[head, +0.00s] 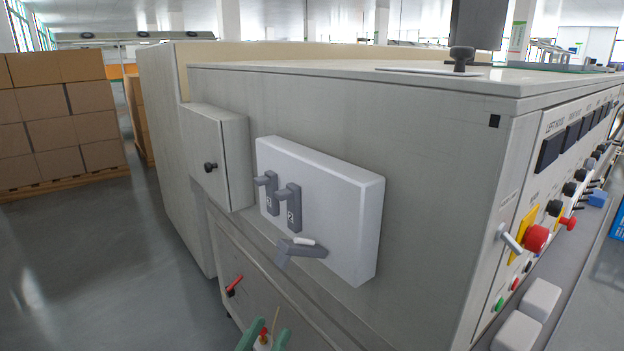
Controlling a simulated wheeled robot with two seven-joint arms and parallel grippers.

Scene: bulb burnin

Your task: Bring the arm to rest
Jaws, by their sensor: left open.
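My left gripper (266,335) shows at the bottom edge, with only its two green fingertips in view. The fingers are apart. A small white thing with a red top (263,340) shows between them; I cannot tell whether it is touched or lies behind. The gripper is low in front of the machine's end face, below the white switch box (328,215). This box carries two grey levers, marked 3 (269,196) and 2 (292,208), and a grey handle (300,249) below them. My right gripper is not in view.
The large grey machine (420,130) fills the middle. A small cabinet with a black knob (221,160) and a red-handled lever (234,286) stick out. A control panel with a red button (536,238) is at right. Stacked cartons (60,115) stand at left; the floor (95,270) between is free.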

